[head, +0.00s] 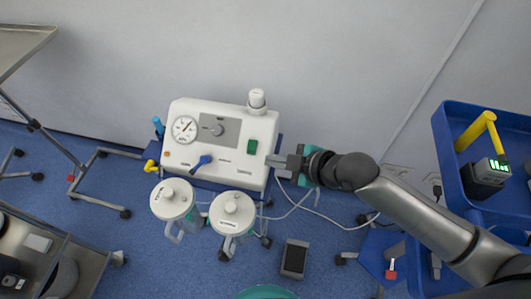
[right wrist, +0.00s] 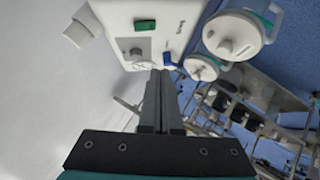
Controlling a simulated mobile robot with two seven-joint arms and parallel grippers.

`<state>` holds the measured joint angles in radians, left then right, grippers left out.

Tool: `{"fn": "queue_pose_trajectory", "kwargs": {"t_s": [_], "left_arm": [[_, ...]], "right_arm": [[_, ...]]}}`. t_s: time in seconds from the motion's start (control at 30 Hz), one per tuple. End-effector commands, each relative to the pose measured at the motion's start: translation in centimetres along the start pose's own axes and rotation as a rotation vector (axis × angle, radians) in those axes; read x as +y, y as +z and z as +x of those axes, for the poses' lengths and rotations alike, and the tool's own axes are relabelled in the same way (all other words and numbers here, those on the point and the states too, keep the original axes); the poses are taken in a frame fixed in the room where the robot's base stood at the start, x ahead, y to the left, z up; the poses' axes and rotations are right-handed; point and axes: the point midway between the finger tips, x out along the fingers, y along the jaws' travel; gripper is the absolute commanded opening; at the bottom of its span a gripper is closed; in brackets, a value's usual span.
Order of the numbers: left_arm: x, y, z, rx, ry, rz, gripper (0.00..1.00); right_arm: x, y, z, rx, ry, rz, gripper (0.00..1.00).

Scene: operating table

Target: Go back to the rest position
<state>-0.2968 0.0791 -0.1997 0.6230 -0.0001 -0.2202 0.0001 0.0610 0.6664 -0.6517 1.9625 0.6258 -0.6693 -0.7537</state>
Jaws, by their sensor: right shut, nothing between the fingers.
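My right gripper (head: 272,161) reaches in from the right in the head view, its fingertips at the right side of the white suction machine (head: 235,170). In the right wrist view the gripper's two fingers (right wrist: 160,85) lie together, shut and empty, pointing at the machine's panel (right wrist: 150,35). I cannot tell whether the tips touch the housing. The machine has a gauge (head: 184,129), a green switch (head: 252,147), a blue lever (head: 202,162) and a white knob (head: 257,99) on top. My left gripper is not in view.
Two lidded canisters (head: 173,199) (head: 232,213) hang at the machine's front. A blue cart (head: 450,120) with a yellow-handled device (head: 485,168) stands at right. Metal trolleys stand at left. A foot pedal (head: 294,258) and white cables lie on the blue floor. A grey wall is behind.

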Motion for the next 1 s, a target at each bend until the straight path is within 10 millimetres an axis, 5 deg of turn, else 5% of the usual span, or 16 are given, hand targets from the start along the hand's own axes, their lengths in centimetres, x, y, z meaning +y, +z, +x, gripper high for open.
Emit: {"fn": "queue_pose_trajectory", "kwargs": {"t_s": [0.73,0.87,1.0], "left_arm": [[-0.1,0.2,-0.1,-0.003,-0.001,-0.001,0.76],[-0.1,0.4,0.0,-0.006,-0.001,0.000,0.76],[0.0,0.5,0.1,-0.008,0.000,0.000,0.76]], "right_arm": [[-0.1,0.3,-0.4,-0.004,0.003,0.009,0.00],[-0.1,2.9,0.7,-0.051,0.027,0.081,0.00],[-1.4,8.9,2.6,-0.158,0.075,0.245,0.00]]}}
